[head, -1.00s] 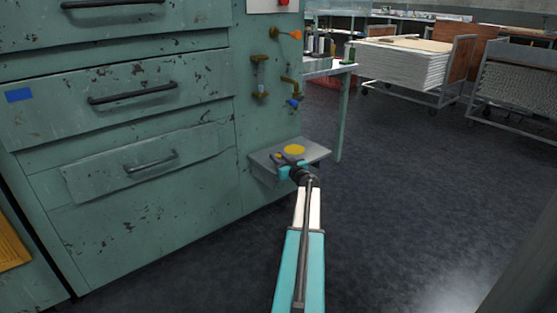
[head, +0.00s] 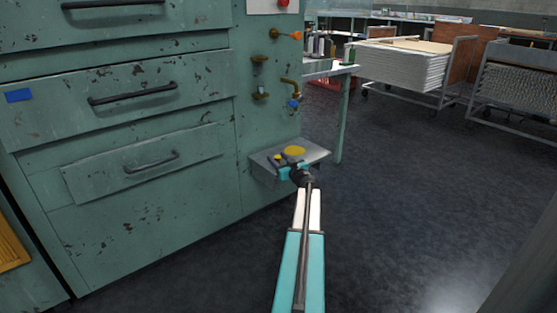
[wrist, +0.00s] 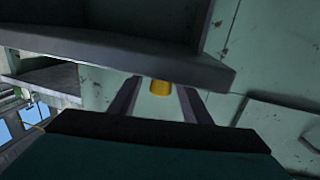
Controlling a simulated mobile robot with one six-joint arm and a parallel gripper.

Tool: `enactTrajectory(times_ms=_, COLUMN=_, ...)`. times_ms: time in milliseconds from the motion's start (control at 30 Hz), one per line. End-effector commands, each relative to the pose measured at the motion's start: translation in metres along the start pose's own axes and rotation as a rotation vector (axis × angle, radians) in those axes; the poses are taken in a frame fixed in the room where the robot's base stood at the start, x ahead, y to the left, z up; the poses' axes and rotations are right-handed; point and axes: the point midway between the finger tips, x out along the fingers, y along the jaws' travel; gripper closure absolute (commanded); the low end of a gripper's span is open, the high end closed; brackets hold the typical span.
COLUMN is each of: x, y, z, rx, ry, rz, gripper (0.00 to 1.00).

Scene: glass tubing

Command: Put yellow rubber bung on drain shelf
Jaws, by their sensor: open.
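The drain shelf (head: 318,154) is a small grey ledge low on the green cabinet's side. A flat yellow disc (head: 294,150) lies on its top. The small yellow rubber bung (head: 277,157) shows at the shelf's left part, just beyond my gripper (head: 284,162). In the wrist view, the bung (wrist: 160,87) shows between and beyond the two dark, spread fingertips (wrist: 158,92), beside a grey slab edge (wrist: 190,66). My gripper is open. I cannot tell whether a finger touches the bung; its contact with the shelf is unclear.
The green cabinet (head: 130,215) with drawers stands left of the shelf. A bench (head: 340,70) stands behind. The dark floor (head: 430,200) to the right is clear.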

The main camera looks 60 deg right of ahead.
Motion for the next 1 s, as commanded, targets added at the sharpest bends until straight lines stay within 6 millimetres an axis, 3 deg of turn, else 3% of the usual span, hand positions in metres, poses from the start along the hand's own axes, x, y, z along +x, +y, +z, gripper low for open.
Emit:
enactTrajectory(times_ms=100, x=0.0, y=0.0, z=-0.004, rx=0.0, ry=0.0, rz=0.0, gripper=0.56)
enactTrajectory(times_ms=267, x=-0.018, y=0.0, z=-0.003, rx=0.001, ry=0.0, rz=0.001, gripper=0.56)
enactTrajectory(times_ms=1000, x=-0.105, y=0.0, z=-0.003, rx=0.001, ry=-0.001, rz=0.001, gripper=0.56)
